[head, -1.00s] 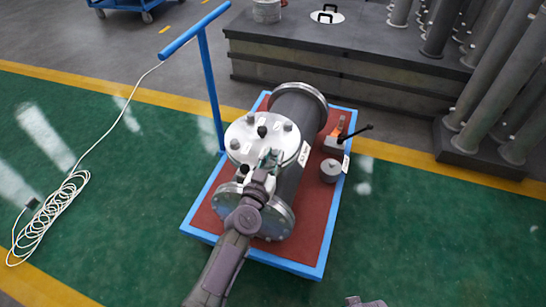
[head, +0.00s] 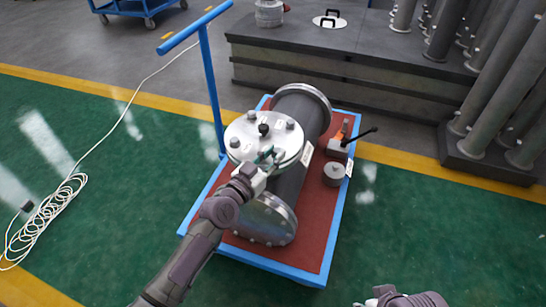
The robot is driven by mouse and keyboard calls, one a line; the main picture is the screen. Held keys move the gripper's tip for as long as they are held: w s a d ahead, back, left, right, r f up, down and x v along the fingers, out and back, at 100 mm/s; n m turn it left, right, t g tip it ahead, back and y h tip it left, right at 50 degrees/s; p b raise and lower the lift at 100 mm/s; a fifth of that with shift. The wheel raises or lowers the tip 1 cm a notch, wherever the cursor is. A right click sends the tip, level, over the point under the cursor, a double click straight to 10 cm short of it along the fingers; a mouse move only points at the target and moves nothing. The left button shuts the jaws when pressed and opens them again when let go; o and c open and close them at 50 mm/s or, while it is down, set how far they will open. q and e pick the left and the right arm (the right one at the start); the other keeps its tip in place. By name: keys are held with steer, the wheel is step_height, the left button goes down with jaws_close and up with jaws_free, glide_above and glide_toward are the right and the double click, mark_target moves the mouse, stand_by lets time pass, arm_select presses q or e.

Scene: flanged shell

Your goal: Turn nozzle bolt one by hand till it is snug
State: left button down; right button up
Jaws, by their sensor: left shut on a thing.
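The flanged shell (head: 300,123) is a dark grey cylinder lying on a cart, with a pale round nozzle cover (head: 248,139) on its upper side. Bolt heads stand on the cover: one at the back (head: 252,115), one at the right (head: 290,124) and one at the left (head: 235,143). A black knob (head: 263,130) is at its middle. My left gripper (head: 266,158) is at the cover's near right edge, shut on a nozzle bolt that its fingers mostly hide. I cannot read which number it is. My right gripper (head: 405,299) is cut off at the bottom edge, apart from the shell.
The blue-framed cart (head: 327,240) has a red deck and a tall blue handle (head: 211,90). A grey round weight (head: 334,173) and an orange tool with a black lever (head: 339,146) lie right of the shell. A white cable coil (head: 45,220) is on the green floor.

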arm_select(q)
steer(key=shift+r, duration=0.1)
steer(key=c, duration=1)
jaws_free()
steer(key=shift+o, duration=0.2)
steer(key=v, duration=1.2)
